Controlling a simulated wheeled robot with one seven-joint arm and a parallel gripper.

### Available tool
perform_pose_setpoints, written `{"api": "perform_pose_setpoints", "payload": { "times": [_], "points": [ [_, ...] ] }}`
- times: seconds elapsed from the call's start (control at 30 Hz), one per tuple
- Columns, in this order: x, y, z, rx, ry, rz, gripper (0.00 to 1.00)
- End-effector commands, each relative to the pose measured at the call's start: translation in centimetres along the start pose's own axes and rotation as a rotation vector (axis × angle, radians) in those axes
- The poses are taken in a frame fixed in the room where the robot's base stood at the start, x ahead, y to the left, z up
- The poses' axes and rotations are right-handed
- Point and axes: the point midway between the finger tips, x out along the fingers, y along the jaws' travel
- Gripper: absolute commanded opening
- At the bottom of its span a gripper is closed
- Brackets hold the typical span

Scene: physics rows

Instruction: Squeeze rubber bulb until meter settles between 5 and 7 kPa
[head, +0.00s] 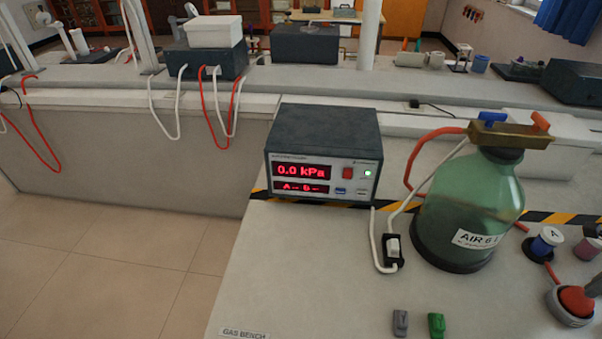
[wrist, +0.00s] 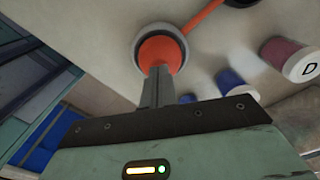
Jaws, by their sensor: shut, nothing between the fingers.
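The orange-red rubber bulb (head: 577,300) sits in a grey round holder at the lower right edge of the head view. In the wrist view the bulb (wrist: 161,50) is just beyond my fingertips. My gripper (wrist: 157,72) is shut and empty, its grey fingers together, overlapping the bulb's near side in the picture. I cannot tell whether they touch it. The meter (head: 322,150) is a dark box with red digits reading 0.0 kPa and a lit green light.
A green glass bottle (head: 468,215) labelled AIR stands right of the meter, with orange and white tubes. Two small clips, grey (head: 400,323) and green (head: 436,325), lie at the bench front.

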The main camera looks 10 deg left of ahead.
Motion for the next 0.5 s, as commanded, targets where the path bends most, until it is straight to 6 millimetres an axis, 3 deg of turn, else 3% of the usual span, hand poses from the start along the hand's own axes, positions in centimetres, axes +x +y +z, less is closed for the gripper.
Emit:
{"api": "perform_pose_setpoints", "payload": {
  "times": [0.5],
  "points": [
    [2.7, 0.0, 0.0, 0.0, 0.0, 0.0, 0.0]
  ]
}}
